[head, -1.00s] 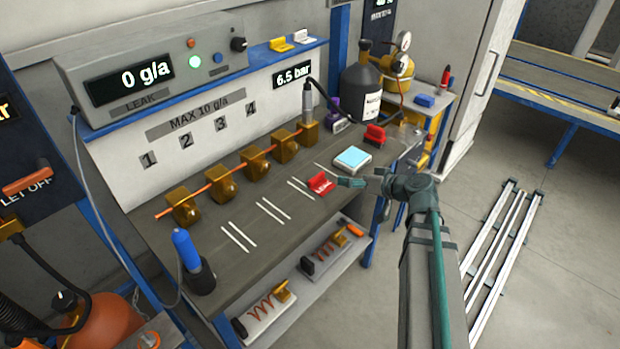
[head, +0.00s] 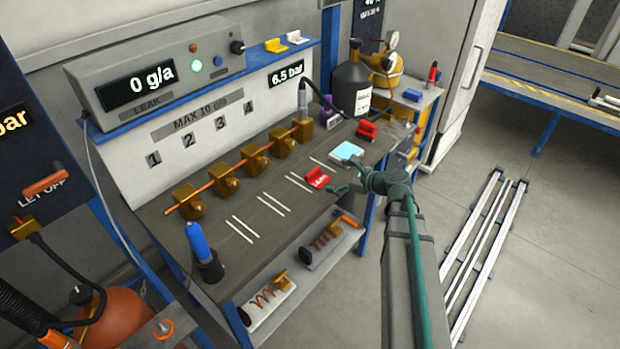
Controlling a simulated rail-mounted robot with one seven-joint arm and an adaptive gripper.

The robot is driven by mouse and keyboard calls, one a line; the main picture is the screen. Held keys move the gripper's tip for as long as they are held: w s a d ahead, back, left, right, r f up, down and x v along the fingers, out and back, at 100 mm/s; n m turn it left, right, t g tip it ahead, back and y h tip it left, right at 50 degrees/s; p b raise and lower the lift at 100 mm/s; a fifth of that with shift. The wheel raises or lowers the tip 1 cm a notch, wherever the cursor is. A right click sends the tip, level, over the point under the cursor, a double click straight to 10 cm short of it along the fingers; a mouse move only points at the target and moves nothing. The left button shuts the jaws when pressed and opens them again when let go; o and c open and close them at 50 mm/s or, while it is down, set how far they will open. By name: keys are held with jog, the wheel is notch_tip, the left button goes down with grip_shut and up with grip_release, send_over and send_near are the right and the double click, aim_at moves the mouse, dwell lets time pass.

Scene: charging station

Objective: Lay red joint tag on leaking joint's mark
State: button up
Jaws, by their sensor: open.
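A red tag (head: 318,178) with pale lettering lies on the grey workbench, beside one of the white lines (head: 300,183) at the bench's front right. Pairs of white lines (head: 273,204) mark the bench in front of the brass joints (head: 254,157). Whether the tag covers another line cannot be told. My gripper (head: 347,177) is open, its teal fingers spread just right of the tag. It holds nothing that I can see. The numbers 1 to 4 stand on the panel behind.
A flat device with a pale blue top (head: 347,150) stands behind my gripper, with another red object (head: 367,130) beyond it. A blue-capped cylinder (head: 200,245) stands at the bench's front left. A dark bottle (head: 353,88) stands at the back right.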

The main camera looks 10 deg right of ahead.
aim_at(315, 172)
jog(key=m, duration=0.4)
jog(key=shift+w, duration=0.15)
jog(key=p+x, duration=0.1)
jog(key=x, duration=0.4)
jog(key=shift+r, duration=0.1)
jog(key=shift+p+x, duration=1.35)
jog(key=shift+x, duration=1.55)
jog(key=c, duration=1.1)
